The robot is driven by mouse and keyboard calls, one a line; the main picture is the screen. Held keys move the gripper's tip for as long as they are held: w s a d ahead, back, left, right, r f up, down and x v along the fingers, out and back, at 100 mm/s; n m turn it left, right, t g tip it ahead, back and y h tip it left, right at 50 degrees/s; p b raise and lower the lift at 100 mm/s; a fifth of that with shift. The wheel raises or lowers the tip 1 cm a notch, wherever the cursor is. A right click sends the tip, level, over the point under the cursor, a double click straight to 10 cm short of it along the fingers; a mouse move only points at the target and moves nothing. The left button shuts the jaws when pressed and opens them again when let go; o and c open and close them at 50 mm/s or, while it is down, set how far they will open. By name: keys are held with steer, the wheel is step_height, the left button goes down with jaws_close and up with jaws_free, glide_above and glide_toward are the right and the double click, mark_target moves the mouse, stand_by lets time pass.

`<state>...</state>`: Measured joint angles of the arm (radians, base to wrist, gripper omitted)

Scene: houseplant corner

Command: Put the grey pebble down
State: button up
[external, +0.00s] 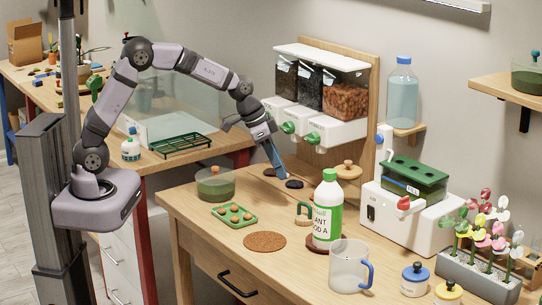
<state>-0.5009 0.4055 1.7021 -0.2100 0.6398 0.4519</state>
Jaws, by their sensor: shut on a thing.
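My gripper (284,177) points down over the back middle of the wooden table (190,205), its blue-grey fingers close together. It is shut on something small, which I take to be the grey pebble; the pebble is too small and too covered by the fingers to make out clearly. A dark, flat round piece (294,184) shows just right of and below the fingertips. Another dark round patch (270,172) lies just left of them. I cannot tell whether the fingertips or the pebble touch the surface.
A white-and-green bottle (327,210) stands in front, right of the gripper. A clear jug (348,267), a cork mat (265,241), a green tray (234,215) and a green bowl (214,184) are around. Hoppers (320,80) rise behind.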

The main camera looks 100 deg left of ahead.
steer(key=shift+f+p, duration=0.75)
steer(key=shift+f, duration=4.15)
steer(key=shift+f, duration=0.15)
steer(key=o, duration=1)
